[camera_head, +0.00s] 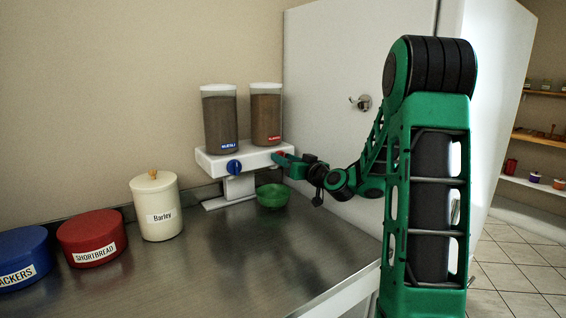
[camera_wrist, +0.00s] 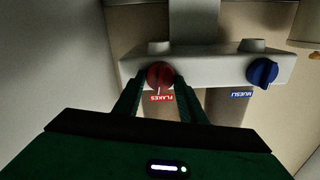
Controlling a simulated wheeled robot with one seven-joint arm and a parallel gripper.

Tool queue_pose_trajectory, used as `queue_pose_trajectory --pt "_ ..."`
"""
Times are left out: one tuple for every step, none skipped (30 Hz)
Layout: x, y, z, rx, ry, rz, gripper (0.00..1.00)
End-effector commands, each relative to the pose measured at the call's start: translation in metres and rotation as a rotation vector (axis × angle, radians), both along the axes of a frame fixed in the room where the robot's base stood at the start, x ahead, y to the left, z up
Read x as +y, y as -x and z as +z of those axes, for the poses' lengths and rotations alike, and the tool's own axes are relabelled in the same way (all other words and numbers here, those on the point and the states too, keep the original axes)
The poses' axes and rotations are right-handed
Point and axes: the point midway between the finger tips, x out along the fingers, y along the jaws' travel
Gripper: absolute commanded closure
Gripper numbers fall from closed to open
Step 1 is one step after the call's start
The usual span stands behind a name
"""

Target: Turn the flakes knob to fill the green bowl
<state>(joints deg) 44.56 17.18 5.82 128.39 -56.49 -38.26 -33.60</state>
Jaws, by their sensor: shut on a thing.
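The dispenser (camera_head: 211,162) is a white unit with two clear containers on top, one marked MUESLI (camera_head: 220,120) and one with a red label (camera_head: 266,118). The red flakes knob (camera_wrist: 160,75) is on its front, with a FLAKES label beside it in the wrist view. My gripper (camera_wrist: 156,80) is shut on this knob, a finger on either side. In the head view my gripper (camera_head: 281,157) covers most of the knob. The green bowl (camera_head: 272,196) stands on the counter below the flakes side. Its inside is too small to tell.
A blue muesli knob (camera_head: 234,167) sits left of my gripper; it also shows in the wrist view (camera_wrist: 262,72). A Barley jar (camera_head: 157,207), a red SHORTBREAD tin (camera_head: 92,238) and a blue tin (camera_head: 22,258) stand left on the steel counter (camera_head: 230,260). A white door (camera_head: 330,60) is behind my arm.

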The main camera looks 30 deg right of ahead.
Motion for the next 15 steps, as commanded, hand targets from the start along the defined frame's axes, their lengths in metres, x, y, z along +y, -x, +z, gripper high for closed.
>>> queue_pose_trajectory --pt "0.0000 0.0000 -0.0006 0.002 -0.040 0.000 0.85" --pt "0.0000 0.0000 -0.0006 0.003 -0.066 0.000 0.85" --pt "-0.0001 -0.0001 -0.0007 0.004 -0.103 0.000 0.85" --pt "-0.0004 0.0000 -0.0008 0.005 -0.132 0.000 0.85" --pt "-0.0007 0.0001 -0.0008 0.006 -0.160 0.000 0.85" --pt "-0.0010 0.0001 -0.0009 0.008 -0.199 0.000 0.85" --pt "-0.0011 0.0002 -0.0009 0.009 -0.228 0.000 0.85" --pt "-0.0012 0.0002 -0.0011 0.009 -0.256 0.000 0.85" --pt "-0.0012 0.0001 -0.0012 0.011 -0.295 0.000 0.85" --pt "-0.0011 0.0000 -0.0011 0.012 -0.323 0.000 0.85" --pt "-0.0011 0.0000 -0.0012 0.012 -0.352 0.001 0.85" --pt "-0.0012 -0.0001 -0.0013 0.014 -0.390 0.001 0.85" --pt "-0.0013 0.0000 -0.0015 0.016 -0.419 0.001 0.85" --pt "-0.0015 0.0000 -0.0016 0.017 -0.447 0.000 0.85" --pt "-0.0019 0.0000 -0.0018 0.018 -0.485 0.000 0.85"
